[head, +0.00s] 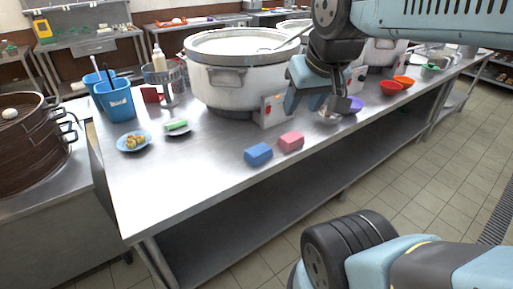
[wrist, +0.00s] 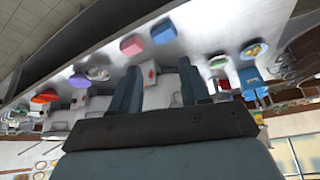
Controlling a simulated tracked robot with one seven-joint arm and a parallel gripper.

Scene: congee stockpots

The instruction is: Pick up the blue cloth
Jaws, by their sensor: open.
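The blue cloth (head: 258,154), a small folded block, lies on the steel table near its front edge. A similar pink cloth (head: 291,141) lies just behind it to the right, with a small gap. My gripper (head: 316,103) is open and empty, above the table, up and to the right of both cloths and clear of them. In the wrist view, which looks upside down, the blue cloth (wrist: 164,31) and the pink cloth (wrist: 131,46) lie beyond the open fingers (wrist: 160,78). Nothing covers the blue cloth.
A large stockpot (head: 240,88) stands behind the cloths, its burner box (head: 273,111) facing forward. A small bowl (head: 327,117), a purple bowl (head: 351,104) and red bowls (head: 391,87) are to the right. A blue bucket (head: 115,100) and a food plate (head: 134,142) are left. The table's front left is bare.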

